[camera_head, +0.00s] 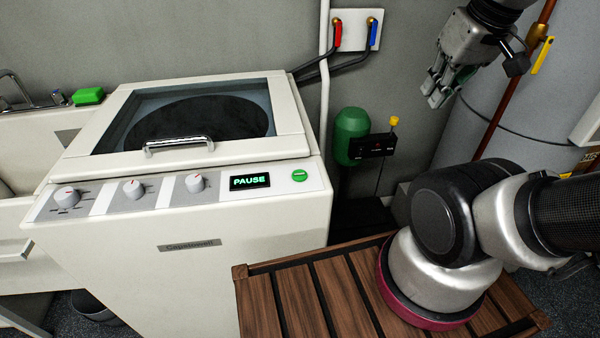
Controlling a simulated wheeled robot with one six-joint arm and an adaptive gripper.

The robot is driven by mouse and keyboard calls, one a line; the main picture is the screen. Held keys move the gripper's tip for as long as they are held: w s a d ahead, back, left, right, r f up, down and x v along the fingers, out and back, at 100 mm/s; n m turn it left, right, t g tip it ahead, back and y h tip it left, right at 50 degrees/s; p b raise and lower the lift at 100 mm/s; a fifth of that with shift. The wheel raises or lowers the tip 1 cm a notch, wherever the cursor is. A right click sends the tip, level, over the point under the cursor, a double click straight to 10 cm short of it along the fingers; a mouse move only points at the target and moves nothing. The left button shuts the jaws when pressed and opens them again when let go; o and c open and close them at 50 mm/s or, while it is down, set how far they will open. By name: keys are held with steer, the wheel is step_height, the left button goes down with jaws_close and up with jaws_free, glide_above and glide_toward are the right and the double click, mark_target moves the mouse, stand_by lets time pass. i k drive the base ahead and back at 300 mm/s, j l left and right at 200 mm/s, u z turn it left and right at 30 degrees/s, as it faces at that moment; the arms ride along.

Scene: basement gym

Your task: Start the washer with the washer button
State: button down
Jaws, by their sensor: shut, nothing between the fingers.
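The washer (245,215) is a white top-loading machine on the left side of the view, with its glass lid (205,118) closed. Its front panel has three knobs, a small display (249,181) reading "PAUSE" in green, and a round green washer button (299,175) at the right end. My gripper (438,92) is at the upper right, pointing down, shut and empty. It is well to the right of the button and higher in the picture, apart from the washer.
A slatted wooden platform (292,301) lies in front of the washer at lower right. A green cylinder with a black box (372,146) stands by the wall. Hoses run from a wall valve plate (357,29). A white sink (25,135) with a green sponge (88,96) is at left.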

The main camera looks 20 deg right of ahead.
mark_target(299, 175)
steer(key=k+j, duration=0.15)
steer(key=j, duration=0.25)
steer(key=k+j+u, duration=0.1)
steer(key=j, duration=0.3)
steer(key=k+j, duration=0.15)
steer(key=j, duration=0.3)
steer(key=k+j+u, duration=0.1)
steer(key=j, duration=0.3)
steer(key=k+j, duration=0.15)
steer(key=j, duration=0.3)
steer(key=u, duration=0.05)
